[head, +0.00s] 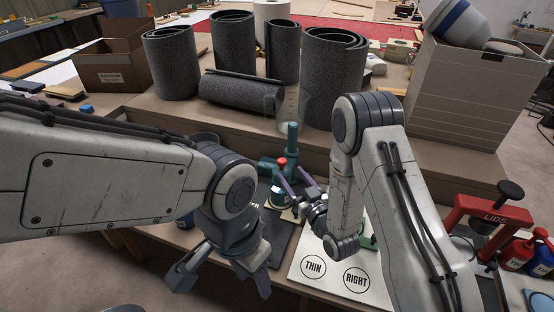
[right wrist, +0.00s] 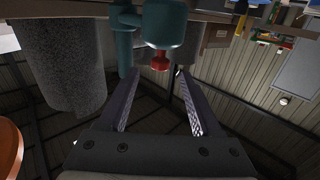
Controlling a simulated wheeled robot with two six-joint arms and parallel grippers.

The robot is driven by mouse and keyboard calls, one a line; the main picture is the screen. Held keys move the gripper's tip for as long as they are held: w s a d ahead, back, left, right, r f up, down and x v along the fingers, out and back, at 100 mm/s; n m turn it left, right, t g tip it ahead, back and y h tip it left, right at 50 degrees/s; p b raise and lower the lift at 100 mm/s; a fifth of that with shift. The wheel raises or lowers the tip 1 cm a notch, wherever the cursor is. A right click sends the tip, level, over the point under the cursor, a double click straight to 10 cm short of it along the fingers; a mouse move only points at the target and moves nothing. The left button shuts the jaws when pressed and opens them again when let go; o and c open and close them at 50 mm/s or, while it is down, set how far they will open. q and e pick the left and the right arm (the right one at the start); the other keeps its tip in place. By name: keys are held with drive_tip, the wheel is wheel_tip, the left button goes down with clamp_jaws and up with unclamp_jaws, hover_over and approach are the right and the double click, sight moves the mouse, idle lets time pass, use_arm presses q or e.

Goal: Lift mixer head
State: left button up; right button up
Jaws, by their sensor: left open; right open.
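The mixer is teal, with an upright column (head: 292,138), a head (head: 270,167) and a red knob (head: 282,162). In the right wrist view the head (right wrist: 166,24) and red knob (right wrist: 160,62) appear upside down, just beyond and between my fingertips, apparently not gripped. My right gripper (head: 296,179) is open beside the mixer, its fingers pointing at the head; its open fingers also show in the right wrist view (right wrist: 143,72). My left gripper (head: 222,281) is open and empty, low at the table's front edge. A labelled can (head: 279,196) stands under the head, partly hidden.
A white board (head: 335,275) marked THIN and RIGHT lies right of the mixer. A red LIDS press (head: 490,215) and bottles (head: 518,252) stand far right. Grey rolls (head: 238,48) and boxes (head: 465,90) fill the raised shelf behind. My arms hide much of the bench.

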sight(280, 159)
drive_tip(key=x, duration=1)
drive_tip(key=shift+r+p, duration=0.1)
drive_tip(key=shift+p, duration=0.25)
clamp_jaws()
idle(0.8)
